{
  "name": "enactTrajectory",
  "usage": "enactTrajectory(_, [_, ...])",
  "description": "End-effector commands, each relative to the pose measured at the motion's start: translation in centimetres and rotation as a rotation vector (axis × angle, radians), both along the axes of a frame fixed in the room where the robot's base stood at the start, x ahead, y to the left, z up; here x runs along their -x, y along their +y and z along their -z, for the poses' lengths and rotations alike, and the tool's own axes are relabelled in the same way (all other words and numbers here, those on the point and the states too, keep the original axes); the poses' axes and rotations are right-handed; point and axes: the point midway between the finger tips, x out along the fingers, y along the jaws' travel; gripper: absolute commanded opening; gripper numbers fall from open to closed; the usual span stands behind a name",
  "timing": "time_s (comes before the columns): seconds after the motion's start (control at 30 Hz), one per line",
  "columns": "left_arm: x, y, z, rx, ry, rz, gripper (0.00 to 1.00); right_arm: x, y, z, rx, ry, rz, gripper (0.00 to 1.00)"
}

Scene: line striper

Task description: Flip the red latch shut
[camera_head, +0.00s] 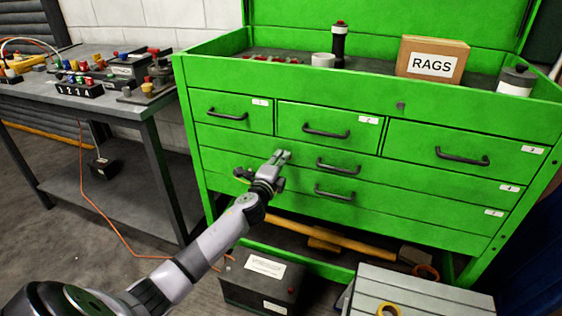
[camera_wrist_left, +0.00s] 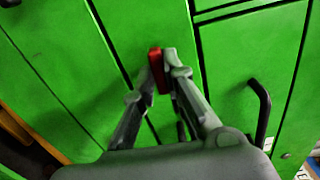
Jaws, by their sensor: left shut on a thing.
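The red latch (camera_wrist_left: 155,58) is a small red piece on the green front of the tool chest (camera_head: 229,149). In the left wrist view it sits between the fingertips of my left gripper (camera_wrist_left: 161,72), which is shut on it. In the head view my left gripper (camera_head: 281,157) is at the chest front, just left of the middle drawer handles. The latch cannot be made out there; the gripper seems to cover it. My right gripper is in neither view.
Black drawer handles (camera_head: 338,166) stick out close to the right of the gripper. A box marked RAGS (camera_head: 432,60) stands on the chest. A grey workbench (camera_head: 150,110) with small parts is at the left. A hammer (camera_head: 340,237) and a black case (camera_head: 262,284) are below.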

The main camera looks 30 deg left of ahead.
Motion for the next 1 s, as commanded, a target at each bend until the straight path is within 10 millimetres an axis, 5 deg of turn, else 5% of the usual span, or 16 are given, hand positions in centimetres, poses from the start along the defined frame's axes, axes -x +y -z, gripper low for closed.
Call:
enactTrajectory(0.37, [0.03,-0.04,0.13,0.083,-0.018,0.000,0.00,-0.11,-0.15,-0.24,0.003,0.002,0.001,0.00])
enactTrajectory(0.4, [0.03,-0.04,0.14,0.082,-0.018,0.000,0.14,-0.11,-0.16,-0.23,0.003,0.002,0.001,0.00])
enactTrajectory(0.67, [0.02,-0.02,0.08,0.080,-0.018,0.000,0.32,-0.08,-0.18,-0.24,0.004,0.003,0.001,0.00])
enactTrajectory(1.0, [0.21,-0.06,0.04,0.079,-0.019,0.000,0.32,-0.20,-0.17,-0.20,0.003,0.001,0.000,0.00])
